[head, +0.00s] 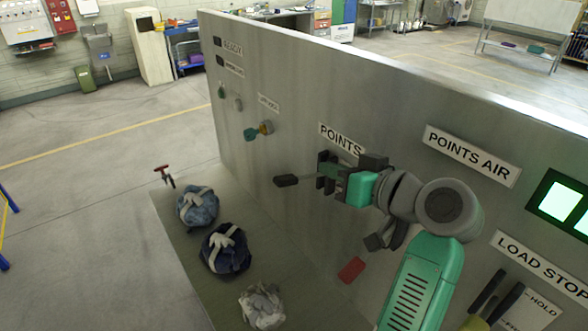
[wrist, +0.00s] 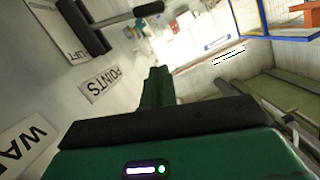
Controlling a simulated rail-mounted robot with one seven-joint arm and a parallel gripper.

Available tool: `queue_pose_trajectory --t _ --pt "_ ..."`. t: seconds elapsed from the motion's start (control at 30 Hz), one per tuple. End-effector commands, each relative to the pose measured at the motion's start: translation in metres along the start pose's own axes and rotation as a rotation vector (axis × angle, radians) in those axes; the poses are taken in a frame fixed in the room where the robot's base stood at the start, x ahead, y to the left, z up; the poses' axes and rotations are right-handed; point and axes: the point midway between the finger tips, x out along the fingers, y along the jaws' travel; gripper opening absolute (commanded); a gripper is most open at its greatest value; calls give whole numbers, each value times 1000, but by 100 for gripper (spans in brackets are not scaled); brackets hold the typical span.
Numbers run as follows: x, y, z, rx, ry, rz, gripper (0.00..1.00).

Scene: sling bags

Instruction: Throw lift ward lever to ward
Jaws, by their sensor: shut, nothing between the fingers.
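My gripper (head: 325,172) is shut and empty in front of the grey wall panel, just below the POINTS label (head: 341,139). A lever with a dark knob (head: 287,181) sticks out just left of the fingertips; its mount is hidden behind my gripper. In the wrist view, the shut fingers (wrist: 157,85) point up the picture. A lever (wrist: 110,22) with a black mount and grey rod shows at upper left, apart from the fingers. A LIFT label (wrist: 75,45) is beside its mount. A partly cut-off label starting "WA" (wrist: 25,145) is at lower left.
The panel (head: 300,70) also carries a green-handled control (head: 251,134), a red handle (head: 351,270), a POINTS AIR label (head: 471,156) and a LOAD STOP label (head: 540,262). Open floor lies left.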

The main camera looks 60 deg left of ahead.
Motion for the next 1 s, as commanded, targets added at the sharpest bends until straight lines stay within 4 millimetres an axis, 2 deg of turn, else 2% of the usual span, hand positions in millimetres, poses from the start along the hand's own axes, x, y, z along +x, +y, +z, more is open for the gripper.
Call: queue_pose_trajectory --t 0.17,0.6,0.8,1.0 --pt "11 -1 -1 1 -1 -3 0" --pt "103 -2 -2 2 1 -2 0" --pt "108 -1 28 2 2 -1 0" --pt "110 -1 38 1 2 -1 0"
